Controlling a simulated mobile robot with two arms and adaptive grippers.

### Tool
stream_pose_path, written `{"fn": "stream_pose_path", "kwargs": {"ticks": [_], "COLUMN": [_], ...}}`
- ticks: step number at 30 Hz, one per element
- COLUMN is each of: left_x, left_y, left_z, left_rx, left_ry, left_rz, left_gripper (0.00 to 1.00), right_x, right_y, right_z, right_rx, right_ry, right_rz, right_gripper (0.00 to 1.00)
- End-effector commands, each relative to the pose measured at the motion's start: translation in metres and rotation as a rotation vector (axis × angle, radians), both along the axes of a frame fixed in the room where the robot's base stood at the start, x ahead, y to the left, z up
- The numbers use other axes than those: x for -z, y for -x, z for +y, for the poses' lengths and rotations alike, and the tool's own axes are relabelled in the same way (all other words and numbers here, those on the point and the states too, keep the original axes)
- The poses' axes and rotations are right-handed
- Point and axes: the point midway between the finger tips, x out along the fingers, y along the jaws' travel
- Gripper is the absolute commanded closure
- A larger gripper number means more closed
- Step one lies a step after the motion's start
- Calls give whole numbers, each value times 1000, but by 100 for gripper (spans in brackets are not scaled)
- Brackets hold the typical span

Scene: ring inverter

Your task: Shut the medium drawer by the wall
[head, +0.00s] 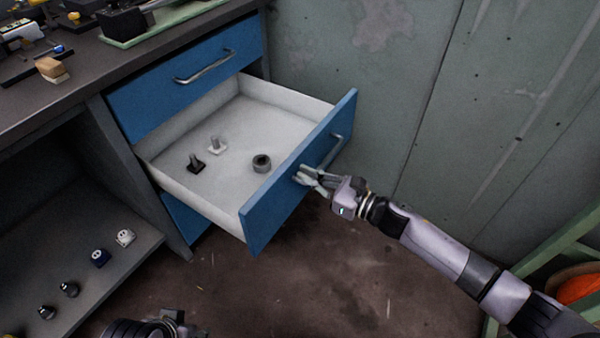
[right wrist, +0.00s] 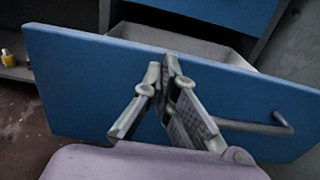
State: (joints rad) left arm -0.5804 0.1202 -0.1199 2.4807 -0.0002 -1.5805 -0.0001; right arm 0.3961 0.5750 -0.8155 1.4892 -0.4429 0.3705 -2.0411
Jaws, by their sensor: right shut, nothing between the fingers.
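The medium drawer is pulled well out of the blue cabinet, below a shut blue drawer (head: 185,83). Its blue front (head: 268,207) stands clear of the cabinet and has a metal handle (head: 331,152); the handle also shows in the right wrist view (right wrist: 255,127). My right gripper (head: 303,175) is shut and empty, its fingertips at the outer face of the drawer front, left of the handle. In the right wrist view the fingertips (right wrist: 168,72) lie close before the blue panel; I cannot tell whether they touch. My left gripper is not clearly in view.
Inside the drawer lie a dark bolt (head: 195,163), a light bolt (head: 216,146) and a dark ring (head: 262,163). A grey-green wall (head: 400,90) stands beside the cabinet. A green frame (head: 545,260) is at lower right. Several small parts sit on the lower shelf (head: 80,275).

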Motion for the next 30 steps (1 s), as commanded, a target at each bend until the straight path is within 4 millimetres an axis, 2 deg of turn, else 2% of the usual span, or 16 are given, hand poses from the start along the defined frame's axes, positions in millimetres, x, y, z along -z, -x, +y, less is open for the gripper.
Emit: {"fn": "stream_pose_path", "kwargs": {"ticks": [6, 23, 29, 30], "left_x": [2, 4, 12, 13], "left_y": [0, 0, 0, -6], "left_z": [0, 0, 0, -2], "left_rx": [0, 0, 0, 2], "left_ry": [0, 0, 0, 6], "left_rz": [0, 0, 0, -24], "left_gripper": [60, 60, 60, 60], "right_x": [0, 1, 2, 1], "right_y": [-13, -16, -26, -29], "right_z": [17, 22, 36, 40], "right_rx": [1, 0, 0, -1], "right_ry": [-1, -1, -1, -2], "right_rz": [-1, -1, -2, -2], "right_gripper": [100, 100, 100, 100]}}
